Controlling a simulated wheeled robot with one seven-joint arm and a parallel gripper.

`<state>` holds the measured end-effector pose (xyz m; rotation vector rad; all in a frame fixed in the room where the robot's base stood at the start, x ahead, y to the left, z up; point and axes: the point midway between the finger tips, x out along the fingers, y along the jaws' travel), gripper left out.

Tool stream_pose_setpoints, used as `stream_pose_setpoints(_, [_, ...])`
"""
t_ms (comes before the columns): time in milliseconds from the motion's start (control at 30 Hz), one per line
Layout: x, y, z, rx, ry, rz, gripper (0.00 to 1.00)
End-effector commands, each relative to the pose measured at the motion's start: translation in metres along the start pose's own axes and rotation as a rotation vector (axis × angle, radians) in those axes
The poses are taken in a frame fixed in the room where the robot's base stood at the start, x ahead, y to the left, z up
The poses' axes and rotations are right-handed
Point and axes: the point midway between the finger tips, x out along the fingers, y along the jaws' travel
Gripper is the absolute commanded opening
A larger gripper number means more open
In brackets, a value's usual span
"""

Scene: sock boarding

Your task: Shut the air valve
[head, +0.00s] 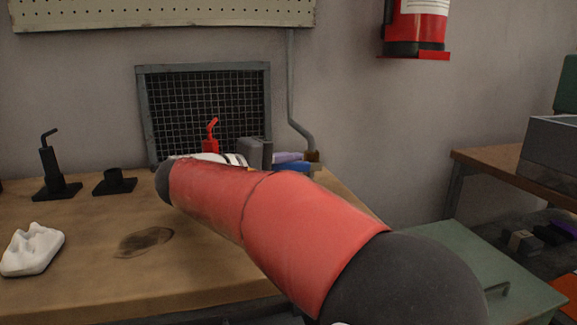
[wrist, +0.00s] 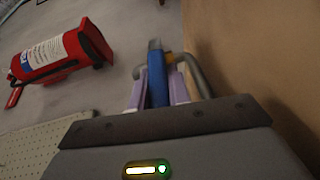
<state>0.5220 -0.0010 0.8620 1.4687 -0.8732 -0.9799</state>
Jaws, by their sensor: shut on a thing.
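The air valve's blue lever (wrist: 157,88) lies between the two lilac fingers of my gripper (wrist: 158,76) in the wrist view. The fingers are shut on it, and its far end sticks out past the fingertips. A small yellow-brass valve body (wrist: 169,58) shows just beyond the fingertips, where a grey pipe (wrist: 197,76) bends in. In the head view, the brass valve (head: 312,157) sits at the pipe's lower end by the bench's back edge. My gripper (head: 299,161) is beside it with a bit of blue lever (head: 293,167) showing. My red arm hides part of this area.
The wooden bench (head: 80,285) holds a white lump (head: 33,250), black stands (head: 55,172) and a red tool (head: 211,138). A mesh panel (head: 205,112) stands behind. A fire extinguisher (head: 418,22) hangs on the wall. A green cabinet (head: 495,265) stands at right.

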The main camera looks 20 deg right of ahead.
Motion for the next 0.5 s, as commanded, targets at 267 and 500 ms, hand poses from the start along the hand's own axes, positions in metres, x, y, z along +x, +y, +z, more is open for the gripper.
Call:
stream_pose_setpoints(267, [-0.0001, -0.0008, 0.0001, -0.001, -0.001, -0.002, 0.32])
stream_pose_setpoints(500, [0.0001, -0.0004, 0.0001, -0.001, -0.001, -0.002, 0.4])
